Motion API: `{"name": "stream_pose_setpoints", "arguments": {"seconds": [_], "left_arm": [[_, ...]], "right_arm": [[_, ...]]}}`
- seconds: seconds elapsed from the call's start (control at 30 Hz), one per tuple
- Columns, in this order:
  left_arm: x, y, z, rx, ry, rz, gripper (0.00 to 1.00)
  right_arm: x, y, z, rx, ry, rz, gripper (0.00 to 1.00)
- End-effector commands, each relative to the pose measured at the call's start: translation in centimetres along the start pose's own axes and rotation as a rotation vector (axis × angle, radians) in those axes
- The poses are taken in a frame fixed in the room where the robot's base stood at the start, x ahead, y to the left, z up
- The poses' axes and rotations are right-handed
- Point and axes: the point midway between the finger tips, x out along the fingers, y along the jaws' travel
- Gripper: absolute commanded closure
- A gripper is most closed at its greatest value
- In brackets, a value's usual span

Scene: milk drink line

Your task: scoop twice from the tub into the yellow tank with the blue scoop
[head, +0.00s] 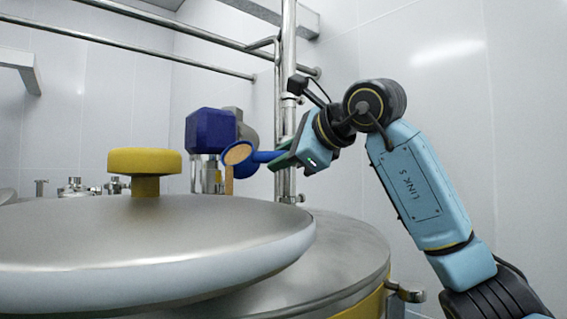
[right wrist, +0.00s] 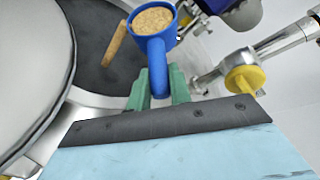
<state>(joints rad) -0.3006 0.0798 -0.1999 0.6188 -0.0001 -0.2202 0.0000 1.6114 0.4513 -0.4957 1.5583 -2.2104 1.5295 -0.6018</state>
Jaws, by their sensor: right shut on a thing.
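My right gripper (head: 285,160) is shut on the handle of the blue scoop (head: 262,156). The scoop is held up above the tank, behind the lid, and its bowl faces my head camera. In the right wrist view the scoop (right wrist: 157,60) holds tan powder (right wrist: 152,20), and the green fingers of my right gripper (right wrist: 158,95) are at its handle. A tan strip (head: 229,181) hangs below the bowl and looks like falling powder. The yellow tank (head: 362,307) has a steel top. A dark opening (right wrist: 90,75) shows under the scoop. I see neither the tub nor my left gripper.
A large steel lid (head: 130,240) with a yellow knob (head: 144,170) covers the near left of the tank. A blue motor unit (head: 210,130) stands close behind the scoop. A vertical steel pipe (head: 288,60) rises behind the gripper. A yellow-capped fitting (right wrist: 244,80) is beside the gripper.

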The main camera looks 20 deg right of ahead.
Motion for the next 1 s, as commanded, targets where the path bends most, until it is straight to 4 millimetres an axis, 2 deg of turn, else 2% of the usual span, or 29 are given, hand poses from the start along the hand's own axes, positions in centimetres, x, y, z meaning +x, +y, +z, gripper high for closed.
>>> {"name": "stream_pose_setpoints", "arguments": {"seconds": [0.3,1.0], "left_arm": [[2.2,0.1,0.2,0.0,0.0,0.0,0.64],[6.3,0.1,0.5,0.0,0.002,0.0,0.64]], "right_arm": [[0.1,0.6,-0.4,-0.258,0.002,-0.142,1.0],[0.5,1.5,-0.9,-0.726,0.005,-0.396,1.0]]}}
